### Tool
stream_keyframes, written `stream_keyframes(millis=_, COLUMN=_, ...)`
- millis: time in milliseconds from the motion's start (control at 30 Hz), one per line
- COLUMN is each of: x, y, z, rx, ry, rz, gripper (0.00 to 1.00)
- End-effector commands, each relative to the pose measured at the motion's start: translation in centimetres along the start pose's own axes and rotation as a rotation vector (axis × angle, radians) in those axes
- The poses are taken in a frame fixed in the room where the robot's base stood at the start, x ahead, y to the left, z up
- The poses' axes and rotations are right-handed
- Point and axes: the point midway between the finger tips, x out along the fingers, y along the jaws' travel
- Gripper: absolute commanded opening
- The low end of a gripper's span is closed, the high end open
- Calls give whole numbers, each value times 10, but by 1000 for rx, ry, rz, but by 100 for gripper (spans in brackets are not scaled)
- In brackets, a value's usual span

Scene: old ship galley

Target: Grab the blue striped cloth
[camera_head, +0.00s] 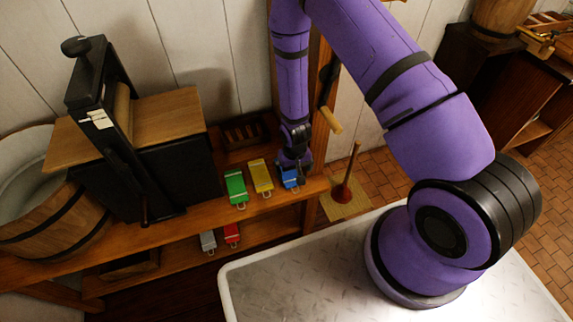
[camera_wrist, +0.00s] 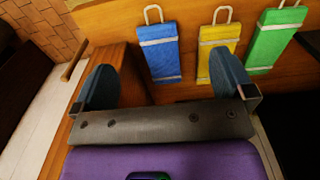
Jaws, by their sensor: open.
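The blue striped cloth (camera_head: 290,177) lies folded near the right end of the upper wooden shelf, partly hidden by my gripper in the head view. The cloth shows just beyond and between the fingertips. In the head view my gripper (camera_head: 295,166) hangs pointing down over the cloth. Whether it touches the cloth cannot be told.
A yellow cloth (camera_head: 260,177) and a green cloth (camera_head: 236,188) lie left of the blue one. Grey (camera_head: 208,242) and red (camera_head: 232,234) cloths are lower down. A black press (camera_head: 110,130) stands left. A wooden post (camera_head: 320,110) rises close by my arm; a plunger (camera_head: 346,180) stands right.

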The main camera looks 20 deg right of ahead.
Motion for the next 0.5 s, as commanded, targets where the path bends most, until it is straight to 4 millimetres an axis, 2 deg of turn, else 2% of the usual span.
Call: stream_keyframes(millis=500, x=58, y=1, z=4, rx=0, ry=-6, rz=1, gripper=100)
